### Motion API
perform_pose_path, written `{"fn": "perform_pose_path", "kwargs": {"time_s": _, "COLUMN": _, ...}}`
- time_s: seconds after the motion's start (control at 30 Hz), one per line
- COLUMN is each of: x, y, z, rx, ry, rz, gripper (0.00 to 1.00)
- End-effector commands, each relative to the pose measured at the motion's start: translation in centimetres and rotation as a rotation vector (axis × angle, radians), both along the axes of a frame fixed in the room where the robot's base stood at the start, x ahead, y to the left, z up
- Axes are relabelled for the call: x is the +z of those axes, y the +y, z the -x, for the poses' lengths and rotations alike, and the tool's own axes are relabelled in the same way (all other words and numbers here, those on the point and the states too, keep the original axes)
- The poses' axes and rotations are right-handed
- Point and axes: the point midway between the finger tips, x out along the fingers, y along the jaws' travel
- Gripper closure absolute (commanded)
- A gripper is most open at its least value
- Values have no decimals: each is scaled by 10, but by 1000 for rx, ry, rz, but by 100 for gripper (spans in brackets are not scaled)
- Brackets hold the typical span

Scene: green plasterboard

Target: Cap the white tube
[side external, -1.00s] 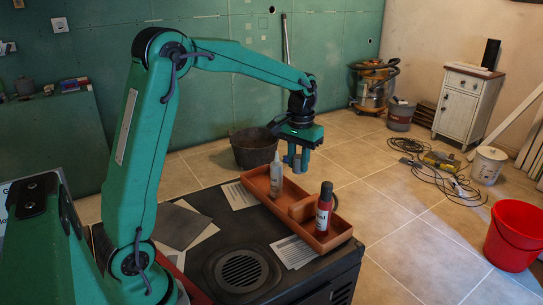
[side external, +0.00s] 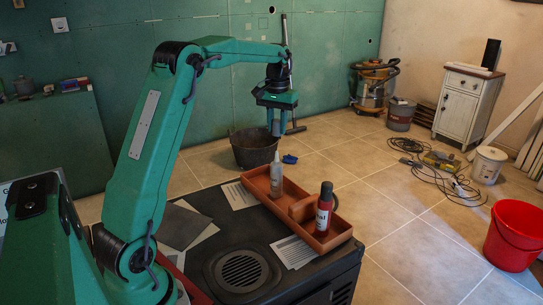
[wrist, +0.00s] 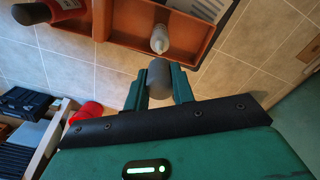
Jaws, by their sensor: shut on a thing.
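The white tube (side external: 276,175) stands upright in the left compartment of an orange-brown tray (side external: 342,238), its narrow tip pointing up. In the wrist view the white tube (wrist: 159,40) shows end-on, just beyond the held piece. My gripper (side external: 274,124) is raised well above the tray, higher than the tube's tip. In the wrist view my gripper (wrist: 159,92) is shut on a grey rounded cap (wrist: 159,76). The cap's open end is hidden. It is apart from the tube in the side view.
A dark red bottle (side external: 324,212) with a black top stands in the tray's right compartment. The tray sits on a dark cabinet top (side external: 200,264) with papers around it. A black bucket (side external: 254,150) stands on the floor behind. The air around my gripper is clear.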

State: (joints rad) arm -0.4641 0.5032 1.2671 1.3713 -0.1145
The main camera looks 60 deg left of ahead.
Motion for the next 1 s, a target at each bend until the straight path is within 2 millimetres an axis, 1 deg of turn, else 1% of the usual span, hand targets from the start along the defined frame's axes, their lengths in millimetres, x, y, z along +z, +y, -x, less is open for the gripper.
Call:
{"fn": "perform_pose_path", "kwargs": {"time_s": 0.27, "x": -8, "y": 0, "z": 0, "rx": 0, "ry": 1, "rz": 1, "gripper": 96}}
{"fn": "perform_pose_path", "kwargs": {"time_s": 0.8, "x": -43, "y": -1, "z": 0, "rx": -1, "ry": 1, "rz": 1, "gripper": 96}}
{"fn": "perform_pose_path", "kwargs": {"time_s": 1.0, "x": -52, "y": -1, "z": 0, "rx": -1, "ry": 2, "rz": 1, "gripper": 96}}
